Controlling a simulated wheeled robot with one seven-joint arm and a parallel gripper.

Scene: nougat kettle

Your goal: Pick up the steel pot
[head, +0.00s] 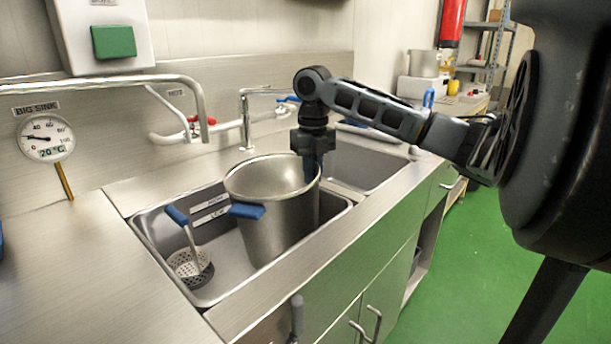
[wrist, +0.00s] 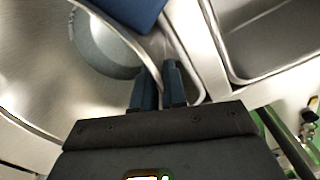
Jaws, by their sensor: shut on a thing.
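The steel pot (head: 275,230) is a tall, open pot standing in the sink basin, with a blue handle (head: 247,211) on its near side. It looks close to upright. I cannot tell whether its base touches the basin floor. My gripper (head: 311,178) points down at the pot's right rim and is shut on it. In the wrist view the pot's curved wall (wrist: 40,60) fills the left, and its rim runs between the two dark blue fingers of my gripper (wrist: 159,88). A blue handle (wrist: 125,8) shows at the top.
A perforated strainer with a blue handle (head: 188,262) sits in the basin left of the pot. A second basin (head: 360,160) lies to the right. Taps (head: 246,120) and a pipe spout (head: 200,100) stand behind. Bare counter (head: 60,270) is at left.

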